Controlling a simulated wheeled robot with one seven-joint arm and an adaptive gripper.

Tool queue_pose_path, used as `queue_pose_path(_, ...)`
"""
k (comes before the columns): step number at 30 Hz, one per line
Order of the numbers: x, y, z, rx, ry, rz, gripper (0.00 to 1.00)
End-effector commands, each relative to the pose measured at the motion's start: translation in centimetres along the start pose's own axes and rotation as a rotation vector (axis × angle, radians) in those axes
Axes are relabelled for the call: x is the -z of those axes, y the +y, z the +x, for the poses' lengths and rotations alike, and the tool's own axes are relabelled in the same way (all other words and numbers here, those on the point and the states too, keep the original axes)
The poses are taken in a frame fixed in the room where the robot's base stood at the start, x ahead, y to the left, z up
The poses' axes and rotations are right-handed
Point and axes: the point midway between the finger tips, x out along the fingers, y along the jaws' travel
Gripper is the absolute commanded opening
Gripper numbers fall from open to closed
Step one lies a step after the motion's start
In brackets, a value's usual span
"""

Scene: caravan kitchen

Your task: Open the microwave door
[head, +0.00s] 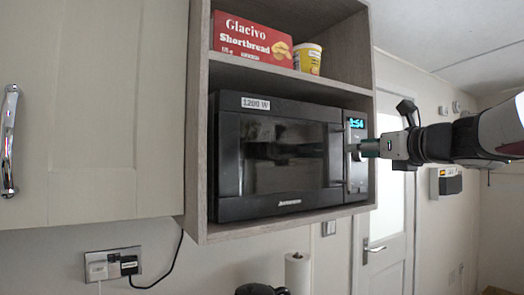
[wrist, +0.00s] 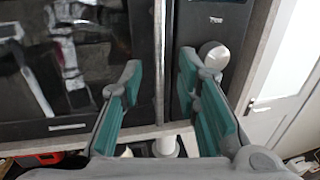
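The black microwave (head: 232,160) stands in a wooden shelf unit, with its door (head: 290,190) shut. The door handle (head: 337,165) is a vertical bar at the door's right edge, beside the control panel with the lit clock (head: 356,123). My gripper (head: 366,148) reaches in from the right, in front of the panel and handle side. In the wrist view my gripper (wrist: 160,72) is open, with teal pads apart. The handle (wrist: 159,50) runs vertically between the two fingers in that view; I cannot tell whether either touches it. A round knob (wrist: 214,54) shows beside the right finger.
A red shortbread box (head: 252,38) and a yellow tub (head: 308,58) stand on the shelf above the microwave. A cream cupboard (head: 90,110) is at the left. A white door (head: 393,215) stands behind at the right. A paper roll (head: 297,272) is below.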

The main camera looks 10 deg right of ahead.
Motion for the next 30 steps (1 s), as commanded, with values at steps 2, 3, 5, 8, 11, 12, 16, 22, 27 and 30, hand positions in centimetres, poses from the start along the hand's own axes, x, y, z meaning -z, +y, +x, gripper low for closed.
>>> queue_pose_path(2,0.1,0.1,1.5,-0.002,0.002,0.0,0.3)
queue_pose_path(3,0.1,0.1,2.2,-0.002,0.002,-0.001,0.3)
queue_pose_path(5,0.0,0.1,3.0,-0.002,0.001,-0.001,0.3)
queue_pose_path(8,0.0,0.1,4.0,-0.002,0.0,-0.002,0.3)
queue_pose_path(11,0.0,0.1,4.6,-0.001,0.0,-0.001,0.3)
queue_pose_path(12,0.0,0.1,4.8,-0.001,0.0,-0.001,0.3)
queue_pose_path(16,0.0,0.1,4.9,-0.001,0.0,-0.001,0.3)
queue_pose_path(22,0.0,0.1,4.9,-0.001,0.0,-0.001,0.23)
queue_pose_path(27,0.0,0.1,4.9,-0.001,0.0,-0.001,0.0)
queue_pose_path(30,0.0,0.1,4.9,-0.001,0.0,-0.001,0.0)
